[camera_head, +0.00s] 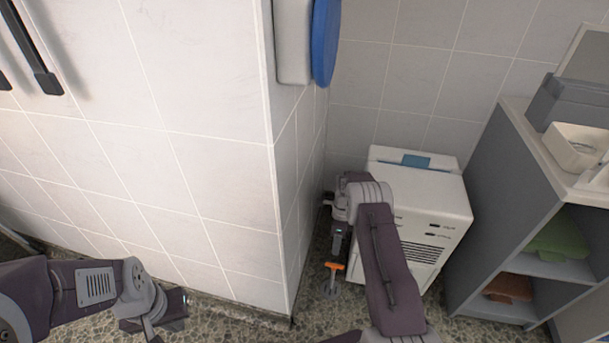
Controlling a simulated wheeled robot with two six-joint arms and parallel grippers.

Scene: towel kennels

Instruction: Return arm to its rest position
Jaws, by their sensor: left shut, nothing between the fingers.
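My left arm comes in at the lower left. Its gripper (155,333) points down near the bottom edge, shut and empty, partly cut off by the frame. My right arm rises from the bottom centre and bends over in front of a white cabinet-like appliance. Its gripper (333,275) hangs down beside the appliance, above the speckled floor. A small orange piece (335,266) shows at that gripper; I cannot tell if it is held. The right fingers are too small to read.
A white tiled wall corner (290,290) stands between my arms. The white appliance (445,215) is close behind my right arm. A grey shelf unit (500,200) at the right holds a green towel (560,240) and a brown towel (508,287). A blue-and-white fixture (325,40) hangs above.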

